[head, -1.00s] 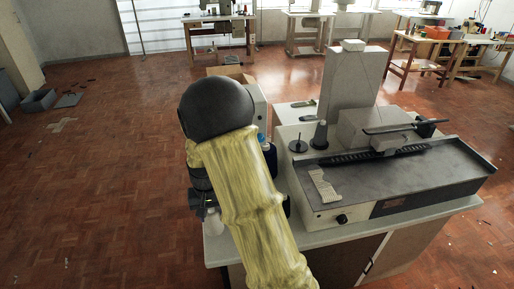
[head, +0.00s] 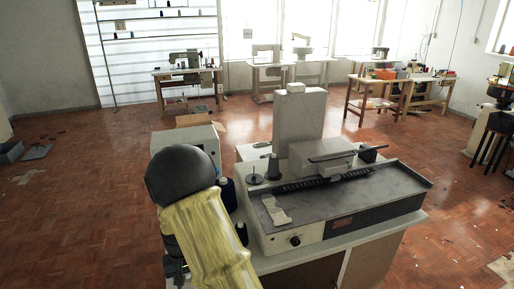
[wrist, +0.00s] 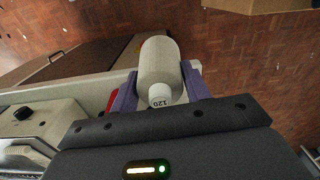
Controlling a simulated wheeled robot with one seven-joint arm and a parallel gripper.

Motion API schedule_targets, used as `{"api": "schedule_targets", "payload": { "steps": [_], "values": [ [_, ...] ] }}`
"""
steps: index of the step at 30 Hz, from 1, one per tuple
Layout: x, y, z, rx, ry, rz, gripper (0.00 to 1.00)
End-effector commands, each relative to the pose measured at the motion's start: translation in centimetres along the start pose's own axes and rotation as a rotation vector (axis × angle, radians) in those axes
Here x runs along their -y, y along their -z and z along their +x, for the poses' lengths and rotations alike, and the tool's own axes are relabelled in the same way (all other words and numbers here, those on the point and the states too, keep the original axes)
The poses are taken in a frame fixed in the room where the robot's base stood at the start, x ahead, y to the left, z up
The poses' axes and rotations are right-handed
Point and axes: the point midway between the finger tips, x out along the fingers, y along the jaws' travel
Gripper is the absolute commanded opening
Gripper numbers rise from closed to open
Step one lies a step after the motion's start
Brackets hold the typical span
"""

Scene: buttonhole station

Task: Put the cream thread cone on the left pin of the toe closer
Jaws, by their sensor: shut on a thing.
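The cream thread cone (wrist: 160,70) lies between the purple fingers of my gripper (wrist: 160,84) in the wrist view, its small end marked 120 towards the camera. My gripper is shut on it. In the head view, my sleeved arm hides the cone and most of the gripper. The toe closer (head: 375,195) stands on the table right of my arm. Its left pin (head: 254,170) rises from a dark disc and looks bare. A dark grey cone (head: 273,168) stands just right of it, on the other pin's place.
Dark navy cones (head: 227,192) stand on the table (head: 385,232) close beside my arm, partly hidden. A pale knitted piece (head: 276,209) lies on the toe closer's top. A grey box-shaped unit (head: 190,142) stands behind my arm. Open floor lies to the left.

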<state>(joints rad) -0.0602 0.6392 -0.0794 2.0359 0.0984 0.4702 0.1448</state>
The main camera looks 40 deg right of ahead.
Motion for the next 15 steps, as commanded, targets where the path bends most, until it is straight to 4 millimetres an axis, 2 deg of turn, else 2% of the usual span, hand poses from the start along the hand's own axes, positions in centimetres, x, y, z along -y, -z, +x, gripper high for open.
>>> {"api": "schedule_targets", "payload": {
  "steps": [15],
  "values": [
    [0.1, 0.2, 7.9, 0.004, -0.001, -0.135, 0.21]
  ]
}}
